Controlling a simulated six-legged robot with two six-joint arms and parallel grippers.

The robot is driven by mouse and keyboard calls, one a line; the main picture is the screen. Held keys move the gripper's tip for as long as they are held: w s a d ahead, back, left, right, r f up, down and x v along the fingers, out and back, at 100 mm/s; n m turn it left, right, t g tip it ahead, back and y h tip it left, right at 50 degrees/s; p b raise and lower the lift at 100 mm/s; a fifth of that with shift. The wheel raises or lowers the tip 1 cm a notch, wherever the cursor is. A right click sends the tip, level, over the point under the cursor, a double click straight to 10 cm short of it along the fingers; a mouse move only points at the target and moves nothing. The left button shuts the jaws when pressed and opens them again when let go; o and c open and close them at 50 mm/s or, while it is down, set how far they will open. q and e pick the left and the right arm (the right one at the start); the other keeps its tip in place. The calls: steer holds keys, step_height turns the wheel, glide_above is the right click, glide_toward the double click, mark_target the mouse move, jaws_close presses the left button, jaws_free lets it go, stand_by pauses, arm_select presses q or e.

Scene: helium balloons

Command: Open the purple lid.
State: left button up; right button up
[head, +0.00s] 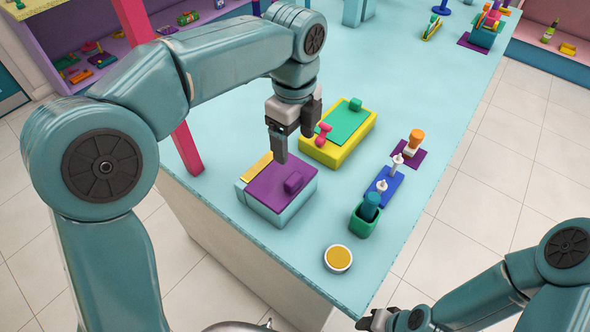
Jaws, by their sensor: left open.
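The purple lid (268,190) lies flat on a light blue box (296,208) near the left edge of the table, and looks closed. A small purple block-shaped handle (293,183) stands up on its right part. A yellow strip (256,166) runs along the box's back left edge. My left gripper (294,136) is open and points down above the far side of the lid. Its near finger overlaps the lid's far edge in the picture; I cannot tell whether it touches. My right gripper (374,321) is low at the bottom edge, off the table, and its jaws are unclear.
A yellow box (318,154) with a green lid (345,127) and a pink piece (323,132) stands just behind. To the right are a blue stand (384,184) with white pegs, a green holder (364,222) and a round yellow-topped tin (338,258). A pink post (188,150) rises at left.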

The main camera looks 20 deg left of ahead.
mark_target(294, 179)
arm_select(q)
step_height(294, 179, down, 10)
steer(key=shift+s+f, duration=0.3)
steer(key=shift+f, duration=0.1)
arm_select(e)
steer(key=shift+s, duration=0.4)
steer(key=shift+d, duration=0.1)
